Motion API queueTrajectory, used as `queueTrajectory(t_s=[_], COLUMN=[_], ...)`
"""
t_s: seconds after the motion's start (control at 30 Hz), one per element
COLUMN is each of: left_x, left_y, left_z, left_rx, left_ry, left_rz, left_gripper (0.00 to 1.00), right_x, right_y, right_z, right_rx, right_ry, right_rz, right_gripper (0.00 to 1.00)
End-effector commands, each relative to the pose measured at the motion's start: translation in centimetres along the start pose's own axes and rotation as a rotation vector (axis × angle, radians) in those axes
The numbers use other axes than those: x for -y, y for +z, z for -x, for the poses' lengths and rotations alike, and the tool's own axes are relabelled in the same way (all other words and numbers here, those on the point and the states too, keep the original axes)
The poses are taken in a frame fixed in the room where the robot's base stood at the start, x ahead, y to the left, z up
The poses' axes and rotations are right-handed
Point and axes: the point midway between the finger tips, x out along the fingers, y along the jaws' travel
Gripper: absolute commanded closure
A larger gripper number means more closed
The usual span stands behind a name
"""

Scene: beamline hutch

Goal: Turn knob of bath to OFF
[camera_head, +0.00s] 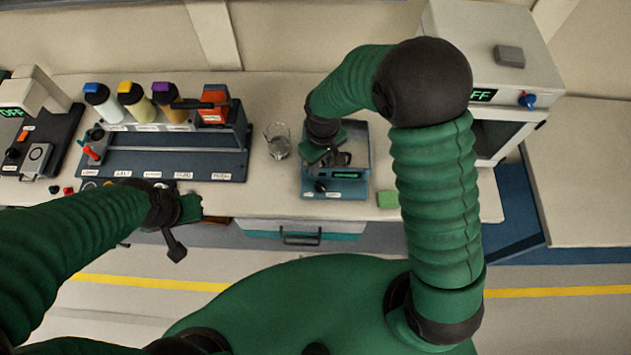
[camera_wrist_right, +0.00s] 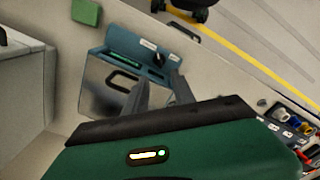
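The bath (camera_head: 364,150) is a blue-grey box on the bench with a metal lid and handle. Its front panel has a lit green display (camera_head: 347,175), too small to read, and a small dark knob (camera_head: 320,187) above white labels. The right wrist view also shows the knob (camera_wrist_right: 158,58) on the panel. My right gripper (camera_head: 330,157) is over the bath, behind the knob in the head view. In the right wrist view its two fingers (camera_wrist_right: 160,78) are apart, empty, pointing towards the panel. My left gripper (camera_head: 183,222) hangs near the bench's front edge, its fingers unclear.
A glass beaker (camera_head: 278,140) stands left of the bath, beside a rack (camera_head: 180,165) with several capped bottles. A green block (camera_head: 388,199) lies right of the bath. A white oven-like unit (camera_head: 490,50) with a blue knob stands at the right. A drawer (camera_head: 300,232) is below.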

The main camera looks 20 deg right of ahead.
Motion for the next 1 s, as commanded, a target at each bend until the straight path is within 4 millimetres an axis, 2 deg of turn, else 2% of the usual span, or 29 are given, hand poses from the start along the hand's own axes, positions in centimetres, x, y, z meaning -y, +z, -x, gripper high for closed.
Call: queueTrajectory(t_s=[0.3, 0.5, 0.63, 0.9, 1.0], left_x=[0.0, 0.0, 0.0, 0.0, 0.0], left_y=[-0.5, -0.7, -0.7, -0.7, -0.7], left_z=[2.0, 2.8, 2.9, 2.9, 2.9], left_rx=[-0.001, -0.001, -0.001, -0.001, -0.001], left_ry=[0.0, 0.0, 0.0, 0.0, 0.0], left_rz=[0.0, 0.0, 0.0, 0.0, 0.0], left_gripper=[1.0, 1.0, 1.0, 1.0, 1.0], right_x=[0.0, 0.0, 0.0, -0.1, -0.1], right_y=[0.2, 0.1, 0.1, 0.0, 0.0], right_z=[-8.3, -12.3, -13.6, -13.8, -13.8], right_rx=[0.006, 0.002, 0.001, -0.001, -0.001], right_ry=[-0.001, 0.0, 0.0, 0.001, 0.0], right_rz=[-0.002, -0.002, -0.002, -0.003, -0.003], right_gripper=[0.69, 0.69, 0.69, 0.69, 0.82])
